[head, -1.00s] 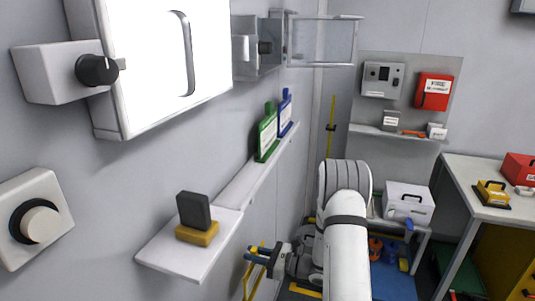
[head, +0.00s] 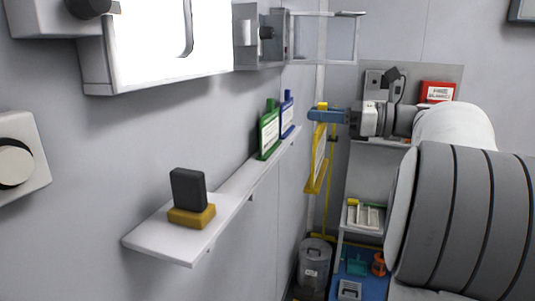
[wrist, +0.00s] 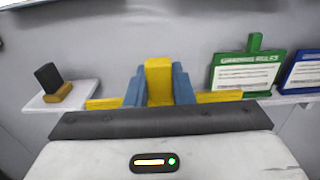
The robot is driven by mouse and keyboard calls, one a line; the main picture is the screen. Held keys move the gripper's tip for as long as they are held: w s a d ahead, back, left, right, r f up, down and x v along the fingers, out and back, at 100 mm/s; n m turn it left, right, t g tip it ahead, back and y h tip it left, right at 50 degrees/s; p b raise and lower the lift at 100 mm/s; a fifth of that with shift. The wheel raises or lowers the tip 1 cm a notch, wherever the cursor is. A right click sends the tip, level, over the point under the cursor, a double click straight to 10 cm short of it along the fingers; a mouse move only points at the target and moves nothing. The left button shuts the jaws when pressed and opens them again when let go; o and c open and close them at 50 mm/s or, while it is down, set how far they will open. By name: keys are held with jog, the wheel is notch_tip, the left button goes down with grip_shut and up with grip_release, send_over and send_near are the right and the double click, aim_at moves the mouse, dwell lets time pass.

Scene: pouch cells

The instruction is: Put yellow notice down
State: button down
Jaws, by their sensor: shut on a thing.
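My gripper (head: 326,115) has blue fingers and is shut on the top tab of the yellow notice (head: 318,165). The notice is a yellow-framed board that hangs below the fingers, in the air to the right of the wall ledge (head: 233,187). In the wrist view, the notice's yellow tab (wrist: 158,72) sits between the blue fingers, with yellow frame on both sides; its lower part is hidden. A green notice (head: 268,135) and a blue notice (head: 286,117) stand upright on the ledge, left of my gripper. The ledge's near stretch is bare.
A white shelf (head: 155,240) at the ledge's near end bears a dark block on a yellow base (head: 192,215). A whiteboard and a clear-doored box (head: 260,35) are on the wall above. A grey bin (head: 314,265) stands on the floor below the notice.

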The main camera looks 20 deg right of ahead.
jog(key=p+x, duration=0.1)
jog(key=x, duration=1.6)
jog(key=shift+w+a+r+p, duration=0.1)
jog(key=shift+a+r+p, duration=0.05)
jog(key=shift+a+p, duration=0.15)
jog(key=shift+w+f, duration=0.1)
jog(key=shift+f, duration=1.7)
jog(key=shift+f, duration=0.2)
jog(key=c, duration=1.3)
grip_release()
jog(key=shift+o, duration=0.2)
jog(key=shift+r, duration=0.1)
jog(key=shift+r, duration=0.15)
jog(key=b+v, duration=0.1)
jog(key=v, duration=1.1)
jog(key=shift+a, duration=0.1)
